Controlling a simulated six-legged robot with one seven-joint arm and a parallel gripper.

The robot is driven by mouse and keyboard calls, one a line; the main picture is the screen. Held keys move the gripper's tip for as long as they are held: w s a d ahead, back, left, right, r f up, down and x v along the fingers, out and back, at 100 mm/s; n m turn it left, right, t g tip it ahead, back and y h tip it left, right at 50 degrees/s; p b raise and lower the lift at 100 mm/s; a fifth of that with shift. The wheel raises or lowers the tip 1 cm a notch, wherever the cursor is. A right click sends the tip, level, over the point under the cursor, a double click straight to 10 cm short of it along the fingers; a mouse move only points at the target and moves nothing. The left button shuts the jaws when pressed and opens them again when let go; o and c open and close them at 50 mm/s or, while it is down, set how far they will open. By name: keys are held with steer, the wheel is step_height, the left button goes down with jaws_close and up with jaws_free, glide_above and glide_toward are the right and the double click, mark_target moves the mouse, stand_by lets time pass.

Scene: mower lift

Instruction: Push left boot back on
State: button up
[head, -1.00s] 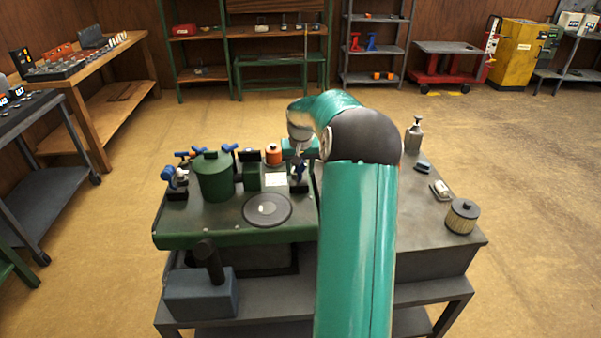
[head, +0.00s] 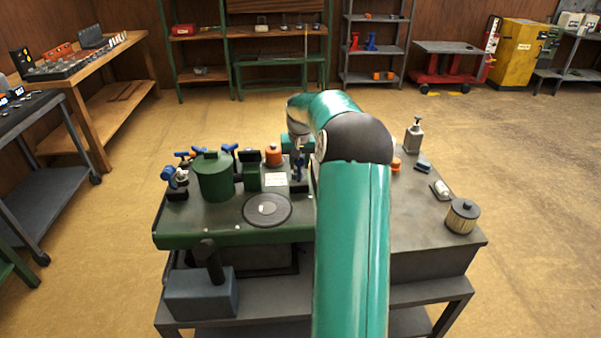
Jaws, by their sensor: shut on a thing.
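My gripper (head: 298,163) is at the right side of the green machine top, partly hidden by my own arm. No boot can be clearly made out in this view. A green cylinder (head: 214,178) stands left of centre on the green deck (head: 225,228).
More blue-handled clamps (head: 175,178) stand at the deck's left and back. An orange part (head: 273,155) is near the gripper. The floor around is clear.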

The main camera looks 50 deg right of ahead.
steer(key=shift+w+d+r, duration=0.1)
steer(key=shift+w+d, duration=0.9)
steer(key=shift+w, duration=0.25)
steer(key=shift+w+d+f, duration=0.2)
steer(key=shift+w+d, duration=0.25)
steer(key=shift+w, duration=0.05)
steer(key=shift+w+d+f, duration=0.2)
steer(key=shift+w+d, duration=0.2)
steer(key=shift+w, duration=0.05)
steer(key=shift+w+d+f, duration=0.6)
steer(key=shift+w+f, duration=0.2)
steer(key=shift+d+f, duration=0.1)
steer(key=shift+w+d+f, duration=0.25)
steer(key=shift+w+f, duration=0.05)
steer(key=shift+f, duration=0.15)
steer(key=shift+w+d+f, duration=0.2)
steer(key=shift+w+f, duration=0.05)
steer(key=shift+f, duration=0.2)
steer(key=o, duration=0.7)
steer(key=shift+w+f, duration=0.1)
